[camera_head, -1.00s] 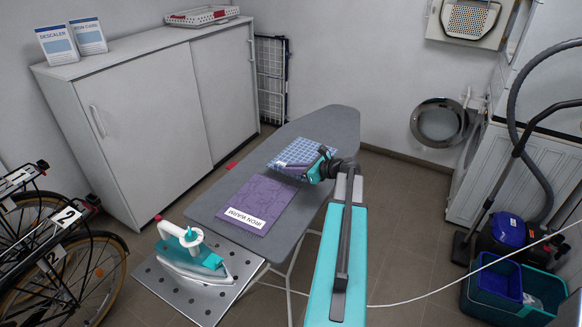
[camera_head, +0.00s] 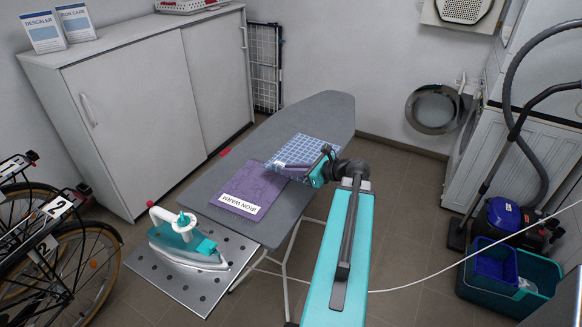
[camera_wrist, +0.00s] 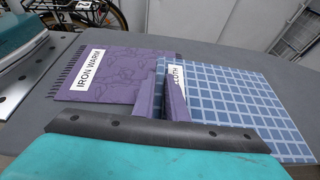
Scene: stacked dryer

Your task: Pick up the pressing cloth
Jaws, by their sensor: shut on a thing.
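The pressing cloth (camera_head: 324,148) is a blue checked sheet on the grey ironing board (camera_head: 325,108), beside and partly over the edge of a purple mat. In the wrist view the cloth (camera_wrist: 235,95) spreads out to the right, and a fold of it stands up between the fingers. A white label reading "CLOTH" (camera_wrist: 181,82) shows beside the right finger. My gripper (camera_head: 296,167) is shut on this fold, and its fingertips also show in the wrist view (camera_wrist: 163,98). I cannot tell whether the cloth is clear of the board.
The purple mat (camera_head: 262,182) reads "IRON WARM". A teal and white iron (camera_head: 185,240) stands on a perforated metal plate (camera_head: 165,285) at the board's near end. A white cabinet (camera_head: 140,105) stands left, with bicycles (camera_head: 70,265) in front.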

